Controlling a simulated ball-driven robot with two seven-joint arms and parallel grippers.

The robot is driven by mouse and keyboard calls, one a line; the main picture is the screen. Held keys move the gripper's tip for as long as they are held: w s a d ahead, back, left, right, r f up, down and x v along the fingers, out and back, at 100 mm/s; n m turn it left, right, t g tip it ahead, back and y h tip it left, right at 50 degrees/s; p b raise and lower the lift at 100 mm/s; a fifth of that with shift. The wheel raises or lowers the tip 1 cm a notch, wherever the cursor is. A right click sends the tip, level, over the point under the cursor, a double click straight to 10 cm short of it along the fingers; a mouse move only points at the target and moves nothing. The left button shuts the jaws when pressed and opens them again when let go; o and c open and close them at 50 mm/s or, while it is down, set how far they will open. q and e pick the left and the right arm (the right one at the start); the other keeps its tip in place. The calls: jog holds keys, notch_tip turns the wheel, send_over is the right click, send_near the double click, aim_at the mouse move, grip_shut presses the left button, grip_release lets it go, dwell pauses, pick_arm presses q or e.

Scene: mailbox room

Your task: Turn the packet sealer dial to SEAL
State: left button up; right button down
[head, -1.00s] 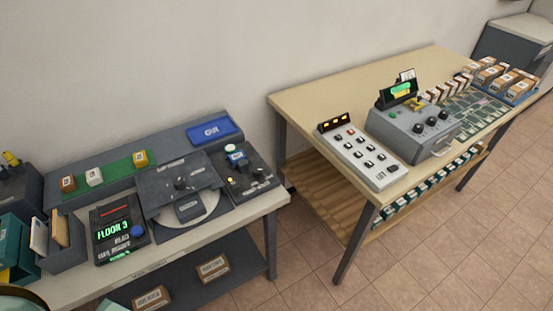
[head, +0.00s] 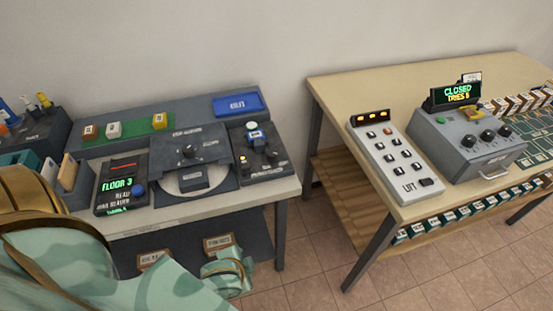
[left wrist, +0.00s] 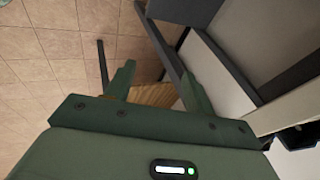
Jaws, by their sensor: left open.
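My right gripper is not in view.
A FLOOR 3 display unit (head: 122,184) and a blue tray (head: 238,104) are on the left table. The right table (head: 340,88) holds a white keypad (head: 396,162) and a grey box (head: 472,145) reading CLOSED, TRIES 5. A floor gap separates the tables.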

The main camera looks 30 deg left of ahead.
pick_arm(q)
jog(key=w+d+r+m+t+h+b, duration=0.1)
jog(key=w+d+r+t, duration=0.25)
jog(key=w+r, duration=0.45)
jog(key=w+d+r+m+t+h, duration=0.15)
jog(key=w+r+t, duration=0.3)
jog(key=r, duration=0.55)
jog(key=w+d+r+t+h+b, duration=0.1)
jog(key=w+d+r+t, duration=0.25)
jog(key=w+r, duration=0.45)
jog(key=w+d+r+m+h, duration=0.1)
jog(key=d+r+m+h, duration=0.9)
jog(key=d+h, duration=0.25)
jog(key=m+g+y, duration=0.2)
jog(key=g+y, duration=1.2)
jog(key=g, duration=0.3)
send_over(273, 152)
notch_tip(273, 152, down, 4)
jog(key=f, duration=0.1)
notch_tip(273, 152, down, 15)
jog(key=b, duration=0.5)
jog(key=shift+s+f, duration=0.1)
jog(key=shift+f, duration=0.05)
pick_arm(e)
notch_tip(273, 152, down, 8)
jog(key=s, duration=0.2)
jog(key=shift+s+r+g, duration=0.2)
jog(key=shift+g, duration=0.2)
